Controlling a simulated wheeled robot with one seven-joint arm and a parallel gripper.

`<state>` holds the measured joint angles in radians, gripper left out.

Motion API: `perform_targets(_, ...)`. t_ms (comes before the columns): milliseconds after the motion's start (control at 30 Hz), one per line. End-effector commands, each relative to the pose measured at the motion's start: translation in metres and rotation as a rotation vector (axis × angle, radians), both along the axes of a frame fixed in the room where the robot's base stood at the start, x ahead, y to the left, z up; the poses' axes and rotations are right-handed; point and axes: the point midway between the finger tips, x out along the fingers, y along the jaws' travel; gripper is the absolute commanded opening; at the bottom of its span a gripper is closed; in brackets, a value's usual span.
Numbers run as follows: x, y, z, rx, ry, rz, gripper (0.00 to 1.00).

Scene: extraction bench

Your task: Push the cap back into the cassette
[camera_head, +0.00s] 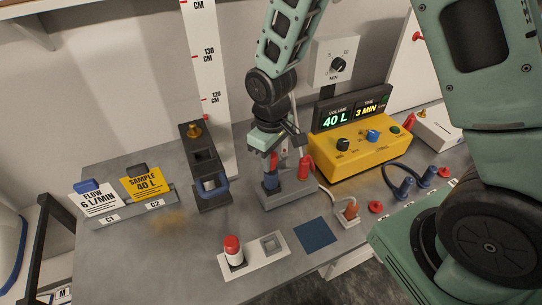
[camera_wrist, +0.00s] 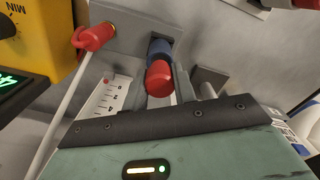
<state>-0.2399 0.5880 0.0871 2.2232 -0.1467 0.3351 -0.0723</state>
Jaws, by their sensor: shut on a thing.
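My gripper (camera_head: 268,150) points down over the grey holder (camera_head: 290,194) in the middle of the bench. It is shut on a red cap (camera_head: 273,161), which also shows between the fingers in the wrist view (camera_wrist: 159,78). The blue cassette (camera_head: 271,181) stands upright in the holder, right below the cap. In the wrist view the cassette (camera_wrist: 159,48) lies in line with the cap. I cannot tell whether the cap's plug is partly inside it, as the cap and fingers hide the joint.
A red connector (camera_head: 304,168) with a pale tube stands close right of my gripper. The yellow pump box (camera_head: 360,150) is behind it, reading 40 L and 3 MIN. A dark holder (camera_head: 212,200) stands left. A red-capped white vial (camera_head: 234,252) and blue mat (camera_head: 315,235) are in front.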

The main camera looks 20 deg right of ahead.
Motion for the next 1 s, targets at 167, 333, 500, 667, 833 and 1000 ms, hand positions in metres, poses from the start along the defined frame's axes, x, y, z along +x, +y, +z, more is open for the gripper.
perform_targets(167,0.000,0.000,-0.006,0.000,0.000,0.000,0.00)
perform_targets(333,0.000,0.000,-0.010,0.000,0.001,0.000,0.00)
perform_targets(500,0.000,0.000,-0.014,0.000,0.000,0.000,0.00)
perform_targets(667,0.000,0.000,-0.017,0.000,0.000,0.000,0.00)
perform_targets(833,0.000,0.000,-0.018,0.000,0.000,0.000,0.00)
perform_targets(1000,0.000,0.000,-0.021,0.000,0.001,0.000,0.00)
